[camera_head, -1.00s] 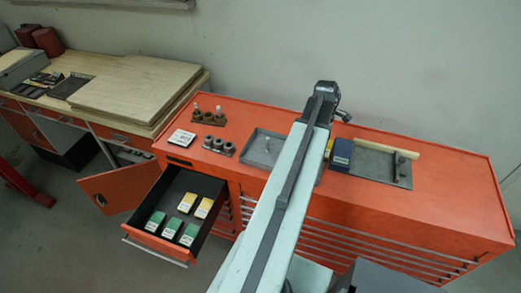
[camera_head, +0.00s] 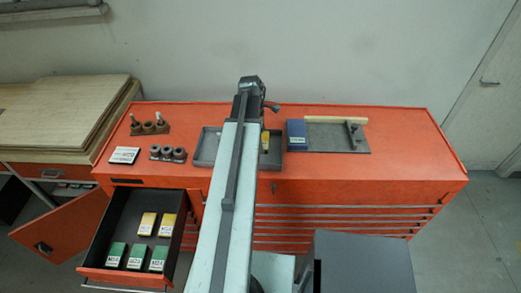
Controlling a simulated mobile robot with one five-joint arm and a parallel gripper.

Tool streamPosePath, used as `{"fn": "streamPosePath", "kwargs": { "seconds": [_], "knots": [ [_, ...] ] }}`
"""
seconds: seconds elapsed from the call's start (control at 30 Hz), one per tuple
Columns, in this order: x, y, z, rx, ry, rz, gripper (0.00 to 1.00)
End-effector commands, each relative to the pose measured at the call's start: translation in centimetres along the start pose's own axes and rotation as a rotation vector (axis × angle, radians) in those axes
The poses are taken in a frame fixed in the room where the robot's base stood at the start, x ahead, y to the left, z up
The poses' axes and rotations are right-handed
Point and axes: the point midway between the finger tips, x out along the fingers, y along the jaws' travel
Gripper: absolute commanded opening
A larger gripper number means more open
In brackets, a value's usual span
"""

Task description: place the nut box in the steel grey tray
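The grey tray (camera_head: 205,150) lies on the orange cabinet top, and my arm crosses in front of its middle. A small yellow item (camera_head: 265,141) shows at the tray's right part, just right of my arm; I cannot tell whether it rests in the tray. Green boxes (camera_head: 136,257) and yellow boxes (camera_head: 147,223) lie in the open drawer, and a blue box (camera_head: 297,134) stands right of the tray. Their labels are too small to read, so I cannot tell which is the nut box. My gripper (camera_head: 268,106) is at the arm's far end, mostly hidden; its fingers do not show clearly.
The open drawer (camera_head: 102,239) sticks out at the cabinet's left. Brown cups (camera_head: 167,153), a white card (camera_head: 124,155) and a holder with pegs (camera_head: 149,127) stand left of the tray. A grey plate (camera_head: 338,140) carries a wooden bar and a tool. The right cabinet top is clear.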

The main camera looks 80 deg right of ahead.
Motion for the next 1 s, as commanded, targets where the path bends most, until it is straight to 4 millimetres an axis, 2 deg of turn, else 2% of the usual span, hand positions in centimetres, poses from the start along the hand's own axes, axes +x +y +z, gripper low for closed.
{"fn": "streamPosePath", "kwargs": {
  "seconds": [0.23, 0.47, 0.6, 0.63, 0.67, 1.0],
  "knots": [
    [3.8, 0.0, -0.5, 0.001, 0.000, 0.000, 0.26],
    [3.4, 0.0, -0.4, 0.002, 0.000, 0.000, 0.26],
    [3.9, 0.0, -0.4, 0.002, 0.000, 0.000, 0.26],
    [3.9, 0.0, -0.4, 0.002, 0.000, 0.000, 0.95],
    [3.8, 0.0, -0.4, 0.002, 0.000, 0.000, 1.00],
    [3.2, 0.0, -0.3, 0.003, 0.000, 0.000, 1.00]
  ]
}}
